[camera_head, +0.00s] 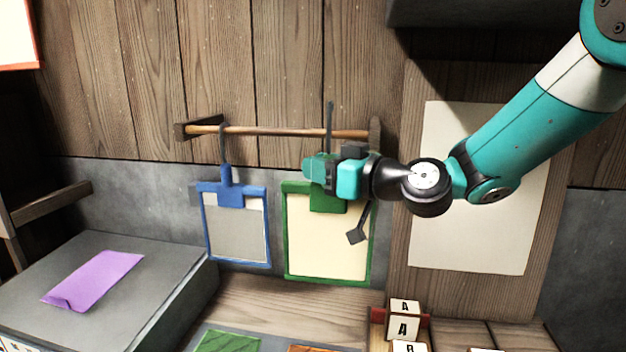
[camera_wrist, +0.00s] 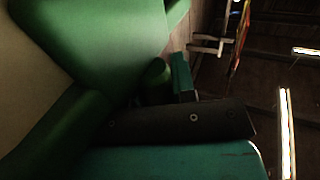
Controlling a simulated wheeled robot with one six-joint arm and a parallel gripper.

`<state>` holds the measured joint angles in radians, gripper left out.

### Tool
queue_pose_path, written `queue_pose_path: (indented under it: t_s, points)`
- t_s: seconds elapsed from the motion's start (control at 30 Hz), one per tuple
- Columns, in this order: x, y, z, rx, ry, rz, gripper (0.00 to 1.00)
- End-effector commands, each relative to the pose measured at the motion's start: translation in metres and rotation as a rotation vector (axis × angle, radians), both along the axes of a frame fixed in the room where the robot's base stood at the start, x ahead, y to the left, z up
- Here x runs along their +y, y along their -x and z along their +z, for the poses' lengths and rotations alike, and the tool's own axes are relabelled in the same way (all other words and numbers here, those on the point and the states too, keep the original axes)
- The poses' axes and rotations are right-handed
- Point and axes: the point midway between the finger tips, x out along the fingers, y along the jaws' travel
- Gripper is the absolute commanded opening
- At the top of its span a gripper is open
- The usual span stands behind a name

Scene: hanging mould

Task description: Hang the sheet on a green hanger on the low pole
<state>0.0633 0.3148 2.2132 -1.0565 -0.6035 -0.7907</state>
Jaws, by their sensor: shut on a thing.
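The green hanger (camera_head: 287,235) is a green frame around a cream sheet (camera_head: 326,243). My gripper (camera_head: 325,172) is shut on the upper part of the green hanger, just below the low pole (camera_head: 280,131). The hanger's dark hook rises beside the pole near its right end; I cannot tell whether it rests on the pole. In the wrist view the green hanger (camera_wrist: 100,40) fills the upper left, close to the jaws. A blue hanger (camera_head: 204,222) with a grey sheet hangs from the pole's left part. The gripper hides part of the green hanger's top.
A grey box (camera_head: 170,260) at lower left bears a purple sheet (camera_head: 93,279). Lettered blocks (camera_head: 403,328) stand at the bottom right of centre. A pale sheet (camera_head: 475,185) is on the board at right. The pole is bare between the two hooks.

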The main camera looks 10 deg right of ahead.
Motion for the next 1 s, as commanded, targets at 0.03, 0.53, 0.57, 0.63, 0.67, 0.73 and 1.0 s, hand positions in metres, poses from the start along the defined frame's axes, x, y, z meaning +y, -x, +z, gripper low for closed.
queue_pose_path:
  t_s: [0.03,0.53,0.57,0.63,0.67,0.73,1.0]
  points:
    - [-0.001,0.002,-0.015,0.007,-0.003,-0.016,0.00]
    - [0.000,-0.013,-0.031,-0.003,-0.003,-0.029,0.00]
    - [-0.002,-0.015,-0.031,-0.003,-0.003,-0.029,0.00]
    - [-0.004,-0.021,-0.030,-0.004,-0.002,-0.029,0.00]
    - [-0.005,-0.023,-0.030,-0.002,-0.002,-0.029,0.00]
    - [-0.008,-0.029,-0.030,-0.004,-0.002,-0.029,0.00]
    - [-0.019,-0.050,-0.029,-0.004,-0.002,-0.033,0.00]
